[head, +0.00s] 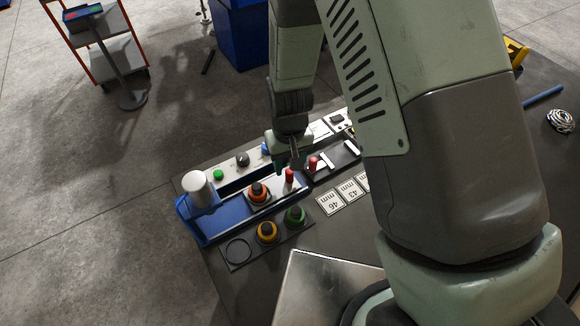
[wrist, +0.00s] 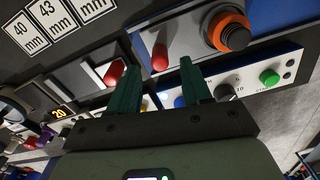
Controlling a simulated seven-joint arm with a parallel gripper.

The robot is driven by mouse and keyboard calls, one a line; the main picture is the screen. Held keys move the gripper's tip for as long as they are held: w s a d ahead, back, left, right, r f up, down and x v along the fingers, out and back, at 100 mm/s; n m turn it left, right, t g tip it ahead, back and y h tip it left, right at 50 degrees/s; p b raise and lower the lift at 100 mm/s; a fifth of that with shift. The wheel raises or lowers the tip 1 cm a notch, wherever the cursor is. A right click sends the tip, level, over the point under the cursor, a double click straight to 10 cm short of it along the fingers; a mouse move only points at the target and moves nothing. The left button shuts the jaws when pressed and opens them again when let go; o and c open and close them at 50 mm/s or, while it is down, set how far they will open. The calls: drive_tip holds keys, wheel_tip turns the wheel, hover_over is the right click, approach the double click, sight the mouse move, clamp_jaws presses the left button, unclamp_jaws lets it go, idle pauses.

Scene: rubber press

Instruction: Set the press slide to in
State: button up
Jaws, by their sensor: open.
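The press (head: 205,222) is a blue frame with a white cylinder (head: 198,190) at its left end. Its pale slide plate carries an orange and black round piece (head: 258,192) and, at the right end, a red knob (head: 290,175). In the wrist view this red knob (wrist: 160,55) appears between and just beyond the fingertips, beside the orange piece (wrist: 230,32). My gripper (wrist: 158,66) is open, with dark green fingers pointing down; in the head view my gripper (head: 289,160) is above the knob's end of the slide. Contact with the knob cannot be told.
A second red knob (head: 313,163) on a dark rail stands close by; it shows beside the left finger in the wrist view (wrist: 113,72). A panel with a green button (head: 218,174) runs behind. Yellow (head: 267,232) and green (head: 295,216) pieces and number cards (head: 330,203) lie in front.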

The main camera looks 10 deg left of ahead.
sight(289, 172)
drive_tip(key=shift+f, duration=2)
clamp_jaws()
